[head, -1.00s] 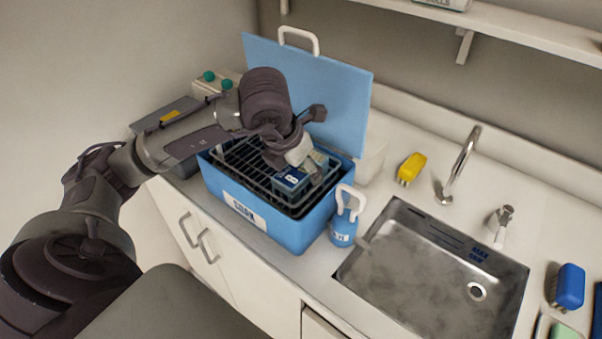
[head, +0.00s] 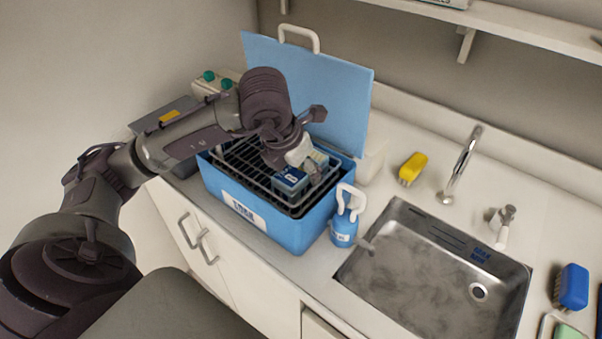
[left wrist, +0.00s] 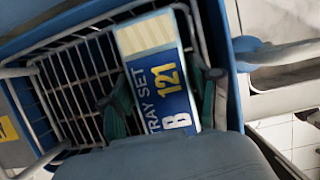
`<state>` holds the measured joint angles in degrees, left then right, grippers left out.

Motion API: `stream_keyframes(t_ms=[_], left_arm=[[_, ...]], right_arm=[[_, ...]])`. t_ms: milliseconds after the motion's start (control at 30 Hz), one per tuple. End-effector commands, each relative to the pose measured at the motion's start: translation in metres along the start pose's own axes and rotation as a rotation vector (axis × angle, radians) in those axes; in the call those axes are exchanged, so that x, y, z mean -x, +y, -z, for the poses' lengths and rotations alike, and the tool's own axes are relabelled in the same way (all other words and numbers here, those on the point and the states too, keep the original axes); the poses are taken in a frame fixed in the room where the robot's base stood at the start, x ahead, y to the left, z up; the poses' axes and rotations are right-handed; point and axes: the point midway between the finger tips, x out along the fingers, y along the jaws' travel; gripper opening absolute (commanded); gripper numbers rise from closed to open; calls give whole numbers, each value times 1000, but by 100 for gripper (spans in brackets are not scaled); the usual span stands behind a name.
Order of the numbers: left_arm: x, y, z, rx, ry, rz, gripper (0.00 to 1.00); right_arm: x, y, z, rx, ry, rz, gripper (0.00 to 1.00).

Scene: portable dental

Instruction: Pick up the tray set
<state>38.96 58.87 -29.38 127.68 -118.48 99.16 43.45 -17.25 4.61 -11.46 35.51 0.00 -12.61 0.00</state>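The tray set (left wrist: 165,85) is a blue box with a cream end, marked "TRAY SET B 121" in the left wrist view. In the head view it (head: 291,182) sits inside the dark wire basket (head: 241,168) of the blue bin (head: 290,234), near the right end. My left gripper (left wrist: 163,108) is down at the box with one finger on each side. The fingers look open, with a narrow gap at the right; contact is hard to tell. In the head view my left wrist hides the far part of the box. My right gripper is not in view.
The blue lid (head: 335,95) stands open behind the bin. Further right are a sink (head: 420,275), a faucet (head: 463,160) and a yellow brush (head: 411,168). A shelf (head: 520,35) hangs above.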

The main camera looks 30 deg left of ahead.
Motion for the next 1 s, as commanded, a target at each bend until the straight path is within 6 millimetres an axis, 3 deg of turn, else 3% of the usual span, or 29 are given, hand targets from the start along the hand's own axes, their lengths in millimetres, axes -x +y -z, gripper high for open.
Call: stream_keyframes(t_ms=[33, 267, 767, 1000], left_arm=[[0, 0, 0, 0, 0, 0, 50], [0, 0, 0, 0, -1, 0, 12], [10, 0, -5, 0, -5, 1, 10], [46, 0, -21, 0, -10, 0, 10]], right_arm=[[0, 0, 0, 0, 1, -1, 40], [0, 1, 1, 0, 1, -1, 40], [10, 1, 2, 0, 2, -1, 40], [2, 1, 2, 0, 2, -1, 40]])
